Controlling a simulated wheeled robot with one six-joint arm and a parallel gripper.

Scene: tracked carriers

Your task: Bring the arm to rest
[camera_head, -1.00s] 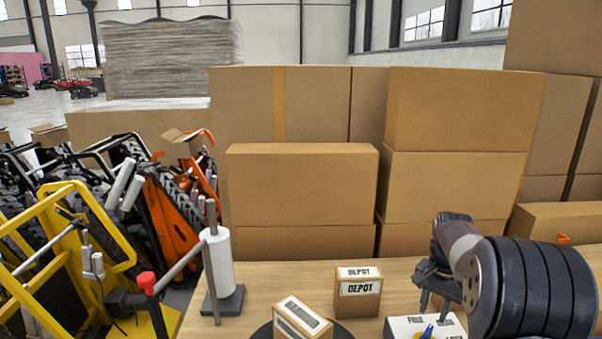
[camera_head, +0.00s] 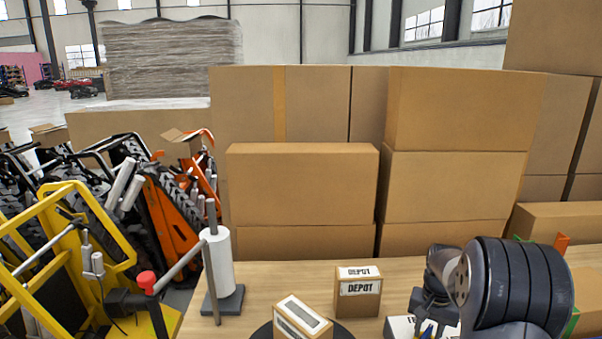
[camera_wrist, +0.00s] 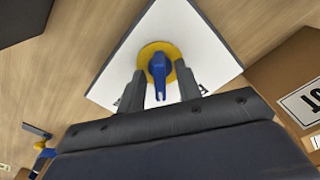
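My gripper (camera_wrist: 161,70) points down at a white box, with its two fingers apart. A blue upright piece (camera_wrist: 159,88) on a yellow disc (camera_wrist: 172,50) shows between the fingers, with gaps on both sides. The disc lies on the white top of the box (camera_wrist: 215,75). In the head view my gripper (camera_head: 425,303) is at the lower right, low over the white box (camera_head: 398,327), and partly hides it. The blue piece (camera_head: 427,331) shows at the bottom edge there. My arm covers the area to the right.
A cardboard box marked DEPOT (camera_head: 358,300) stands on the wooden table (camera_head: 280,280) just left of my gripper. Another labelled box (camera_head: 300,317) sits on a dark round plate. A white roll on a stand (camera_head: 220,262) is further left. Large cartons (camera_head: 302,185) stand behind.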

